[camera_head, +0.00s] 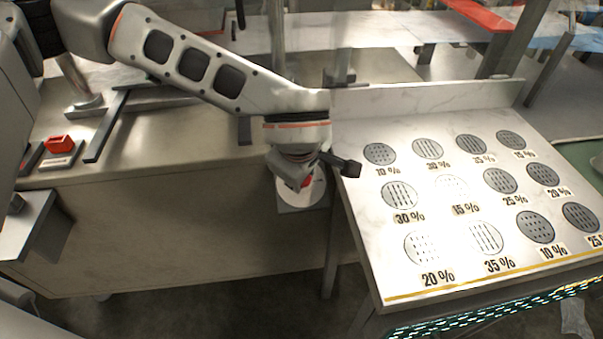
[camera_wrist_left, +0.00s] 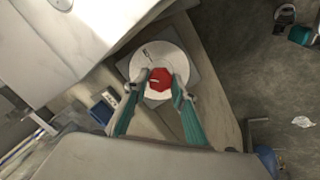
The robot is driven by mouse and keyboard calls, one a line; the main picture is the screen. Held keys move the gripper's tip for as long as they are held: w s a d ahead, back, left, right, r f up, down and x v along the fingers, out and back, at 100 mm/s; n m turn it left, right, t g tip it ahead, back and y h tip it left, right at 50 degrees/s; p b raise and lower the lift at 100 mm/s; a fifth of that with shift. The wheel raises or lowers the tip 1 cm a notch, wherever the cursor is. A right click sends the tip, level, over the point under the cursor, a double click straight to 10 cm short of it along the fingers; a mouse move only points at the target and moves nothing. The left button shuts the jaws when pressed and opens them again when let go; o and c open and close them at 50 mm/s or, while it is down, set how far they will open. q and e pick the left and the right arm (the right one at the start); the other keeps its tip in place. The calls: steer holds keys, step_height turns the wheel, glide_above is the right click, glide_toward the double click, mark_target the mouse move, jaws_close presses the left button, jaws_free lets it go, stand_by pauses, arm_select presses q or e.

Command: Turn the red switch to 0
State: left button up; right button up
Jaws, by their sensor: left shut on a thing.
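The red switch (camera_wrist_left: 159,79) is a red knob in the middle of a round white dial (camera_wrist_left: 173,57) on a grey square plate, seen in the left wrist view. In the head view a little of the red switch (camera_head: 307,182) shows beneath my left gripper (camera_head: 305,181), at the cabinet's front. My left gripper (camera_wrist_left: 162,82) has its two teal-padded fingers on either side of the knob, shut on it. Small dark marks on the dial are too small to read, so the setting cannot be told. My right gripper is not in view.
A marble-topped board (camera_head: 460,205) with round perforated discs and percentage labels stands right of my left arm. A small box with a red top (camera_head: 60,143) sits on the counter at left. The floor (camera_head: 200,310) before the cabinet looks clear.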

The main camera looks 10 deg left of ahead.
arm_select(q)
steer(key=n, duration=0.4)
steer(key=shift+s+f+n+t, duration=0.1)
steer(key=shift+s+n+t, duration=0.05)
steer(key=shift+n+t, duration=0.15)
steer(key=n, duration=0.4)
steer(key=shift+t, duration=0.3)
steer(key=shift+n, duration=0.3)
steer(key=o, duration=1.1)
steer(key=v, duration=1.2)
